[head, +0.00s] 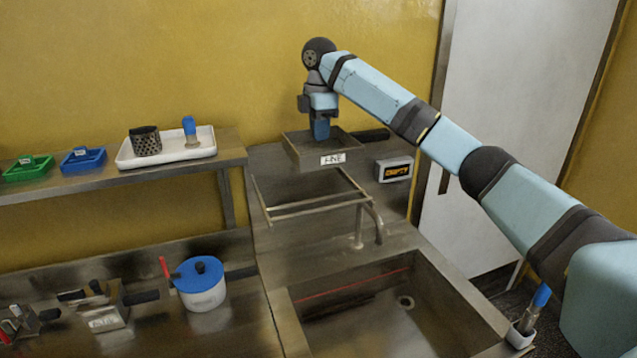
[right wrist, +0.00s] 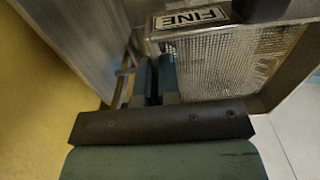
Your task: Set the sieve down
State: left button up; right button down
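The sieve (head: 333,159) is a square metal mesh pan with a "FINE" label and a dark handle. In the head view it appears above the open metal frame by the sink; whether it touches anything below is unclear. In the right wrist view its mesh (right wrist: 225,65) and label show close by. My right gripper (head: 320,129) points down at the sieve. In the right wrist view, its two fingertips (right wrist: 155,75) are close together on the sieve's edge, with a thin gap between them. My left gripper is out of view.
The metal frame (head: 315,207) stands behind the sink (head: 345,280). A shelf at left holds a white tray (head: 125,155) and green and blue caddies. A blue-lidded pot (head: 203,290) stands on the left counter.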

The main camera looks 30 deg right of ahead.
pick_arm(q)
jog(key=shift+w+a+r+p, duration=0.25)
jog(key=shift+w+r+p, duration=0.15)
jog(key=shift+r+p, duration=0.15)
pick_arm(e)
notch_tip(320, 180, down, 12)
jog(key=shift+w+f, duration=0.1)
jog(key=c, duration=1.3)
grip_release()
jog(key=shift+f, duration=0.1)
jog(key=shift+c, duration=0.2)
notch_tip(320, 180, up, 11)
jog(key=shift+r+b, duration=0.1)
jog(key=shift+b, duration=0.45)
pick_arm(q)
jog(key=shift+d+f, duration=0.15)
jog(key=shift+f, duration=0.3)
pick_arm(e)
jog(key=shift+r, duration=0.55)
